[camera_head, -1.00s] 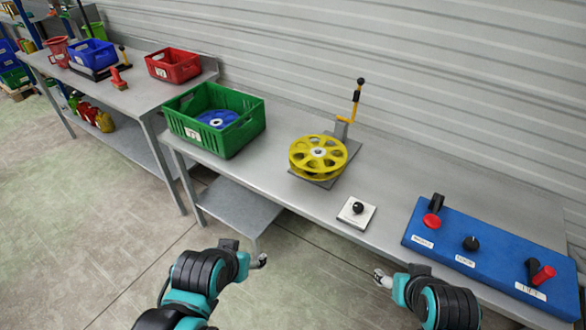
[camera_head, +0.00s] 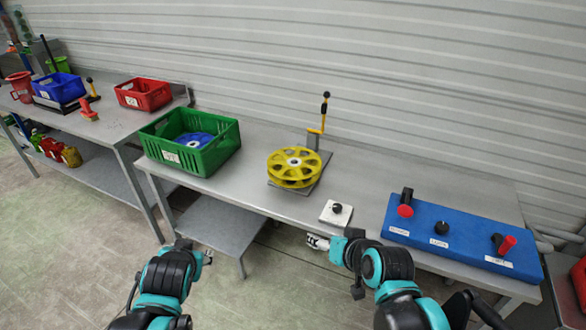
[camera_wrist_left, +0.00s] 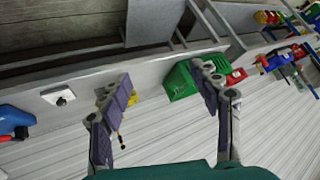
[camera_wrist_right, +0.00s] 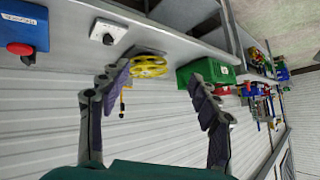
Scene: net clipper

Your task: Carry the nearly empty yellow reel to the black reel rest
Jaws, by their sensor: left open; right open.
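The yellow reel (camera_head: 295,165) lies flat on a grey plate with an upright post and yellow-black lever (camera_head: 322,115), in the middle of the near bench. The right wrist view shows the reel (camera_wrist_right: 150,66) beyond the fingers; in the left wrist view a finger mostly covers it. My right gripper (camera_head: 318,243) is open and empty at the bench's front edge, below and right of the reel. My left gripper (camera_head: 206,256) is open and empty in front of the lower shelf, well short of the reel. I cannot make out a black reel rest for certain.
A green crate (camera_head: 160,152) holding a blue reel (camera_head: 195,139) stands left of the yellow reel. A white knob box (camera_head: 328,215) and a blue control panel (camera_head: 455,240) are to the right. The left bench (camera_head: 115,123) carries red and blue crates.

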